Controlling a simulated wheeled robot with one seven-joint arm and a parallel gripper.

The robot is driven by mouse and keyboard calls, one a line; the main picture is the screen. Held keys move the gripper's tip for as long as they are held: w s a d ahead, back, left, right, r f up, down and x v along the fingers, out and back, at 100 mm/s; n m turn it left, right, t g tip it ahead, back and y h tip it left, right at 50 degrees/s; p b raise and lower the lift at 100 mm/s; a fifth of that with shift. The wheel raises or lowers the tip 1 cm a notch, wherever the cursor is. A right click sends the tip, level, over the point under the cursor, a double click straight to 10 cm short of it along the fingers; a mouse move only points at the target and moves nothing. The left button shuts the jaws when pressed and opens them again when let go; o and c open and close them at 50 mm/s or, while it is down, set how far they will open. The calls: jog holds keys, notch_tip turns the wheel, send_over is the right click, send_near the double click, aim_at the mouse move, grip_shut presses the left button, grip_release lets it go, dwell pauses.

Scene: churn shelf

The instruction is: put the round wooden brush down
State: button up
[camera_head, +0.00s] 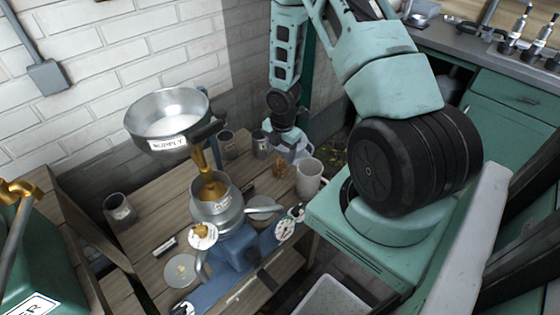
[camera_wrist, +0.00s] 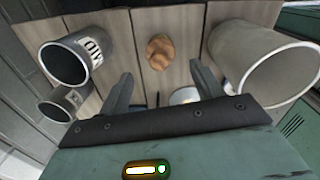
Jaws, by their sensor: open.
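The round wooden brush (camera_wrist: 159,52) shows in the wrist view as a small brown lump on the plank table, beyond my fingertips and roughly midway between them. In the head view the brush (camera_head: 279,169) is a small brown shape just below my gripper (camera_head: 287,148), partly hard to make out. My gripper also shows in the wrist view (camera_wrist: 164,82), with its two fingers spread wide and nothing between them. The brush looks apart from both fingers. Its underside is hidden.
A large pale cup (camera_wrist: 268,68) stands right of the brush, close to my right finger. Two grey labelled cups (camera_wrist: 70,62) (camera_wrist: 64,104) stand at the left. In the head view, the separator with its supply bowl (camera_head: 168,104) stands left of my gripper.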

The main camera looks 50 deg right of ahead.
aim_at(282, 162)
notch_tip(282, 162, up, 5)
jog(key=shift+s+r, duration=0.1)
jog(key=shift+s, duration=0.05)
dwell(0.7)
